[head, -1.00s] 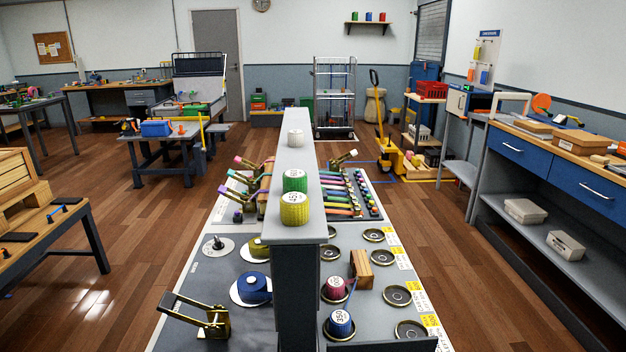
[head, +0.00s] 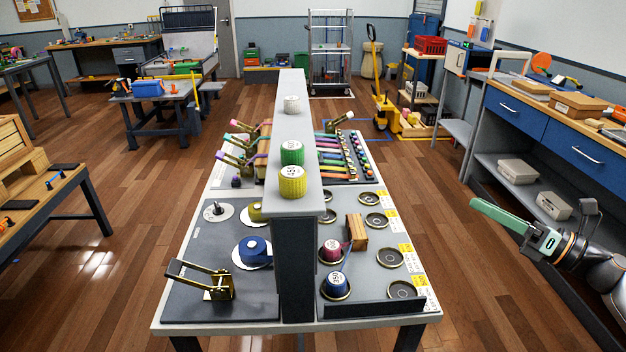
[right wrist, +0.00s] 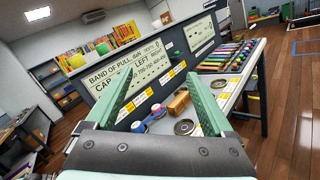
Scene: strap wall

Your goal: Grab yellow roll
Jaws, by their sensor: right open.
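A yellow roll (head: 292,183) with a white labelled top stands upright on the near end of the grey divider's top (head: 300,208). A green roll (head: 292,153) stands right behind it, and a white roll (head: 291,104) farther back. Another yellowish roll (head: 255,213) sits lower, left of the divider and partly hidden by it. My right gripper (head: 497,216) is at the right, over the floor, well apart from the yellow roll. In the right wrist view its green fingers (right wrist: 160,78) are spread with nothing between them. My left gripper is not in view.
The bench right of the divider holds a blue roll (head: 336,284), a red roll (head: 330,251), a wooden block (head: 356,232) and several round dishes. A blue roll (head: 254,250) and a brass clamp (head: 216,282) are on the left. A shelf unit (head: 548,178) stands near my right arm.

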